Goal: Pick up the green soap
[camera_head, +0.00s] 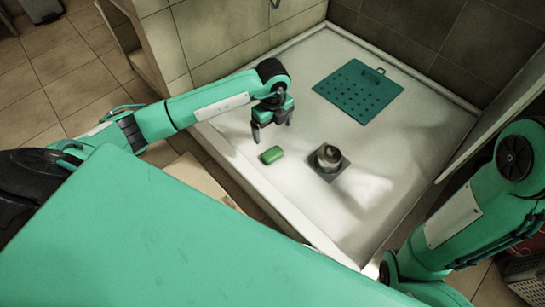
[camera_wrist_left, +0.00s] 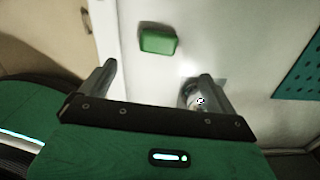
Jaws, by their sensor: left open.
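The green soap (camera_head: 271,155) is a small block lying on the white floor of the basin (camera_head: 310,75), near its left rim. In the left wrist view the soap (camera_wrist_left: 158,40) lies beyond the fingertips, roughly between the two finger lines. My left gripper (camera_head: 271,128) points down above the basin, just behind the soap in the head view, and is open and empty. Its fingers also show in the left wrist view (camera_wrist_left: 155,80), apart from each other and not touching the soap. My right gripper is not in view; only my right arm shows.
A teal perforated mat (camera_head: 358,91) lies farther back. The basin has a raised rim, with tiled walls behind. Basin floor around the soap is clear.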

